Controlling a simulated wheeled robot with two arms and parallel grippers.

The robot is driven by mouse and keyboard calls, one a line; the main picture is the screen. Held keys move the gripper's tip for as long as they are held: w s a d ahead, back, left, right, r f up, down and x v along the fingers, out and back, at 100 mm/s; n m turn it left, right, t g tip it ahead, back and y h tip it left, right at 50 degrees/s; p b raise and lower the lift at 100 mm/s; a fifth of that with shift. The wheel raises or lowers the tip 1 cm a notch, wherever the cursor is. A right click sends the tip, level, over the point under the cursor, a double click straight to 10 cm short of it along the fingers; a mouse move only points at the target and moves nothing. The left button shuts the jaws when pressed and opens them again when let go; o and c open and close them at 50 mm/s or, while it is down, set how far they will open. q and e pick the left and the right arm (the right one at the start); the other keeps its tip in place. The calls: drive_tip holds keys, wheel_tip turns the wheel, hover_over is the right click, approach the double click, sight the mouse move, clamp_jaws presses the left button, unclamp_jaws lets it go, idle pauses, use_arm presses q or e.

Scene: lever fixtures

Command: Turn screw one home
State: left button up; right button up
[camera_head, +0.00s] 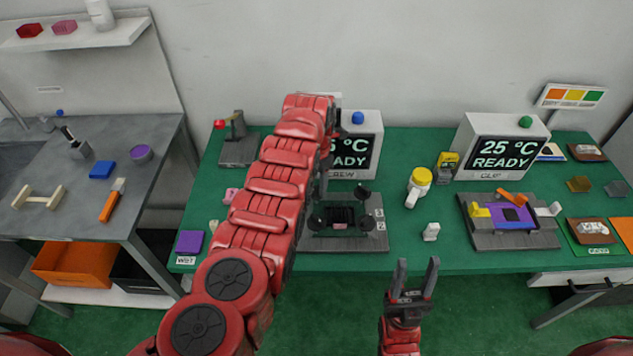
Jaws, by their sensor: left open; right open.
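The screw fixture (345,243) is a dark grey plate on the green bench, in front of a white display box (367,124) reading "25 °C READY". Black round knobs stand on it, one at the back right (364,192) and others at the sides. The digits 3 and 2 show at its right edge; no digit 1 is visible, and I cannot tell which knob is screw one. My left gripper (326,160) points down above the fixture's back, partly hidden by my red arm. It is open; its fingertips are unclear. My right gripper (415,272) is open and empty before the bench's front edge.
A yellow-topped white part (418,184) and a small white piece (431,232) stand right of the fixture. The clip fixture (510,238) is further right with its own display (500,148). A lever stand (238,145) is at the back left. A grey side table (90,222) stands left.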

use_arm(q)
drive_tip(key=shift+c, duration=0.2)
clamp_jaws()
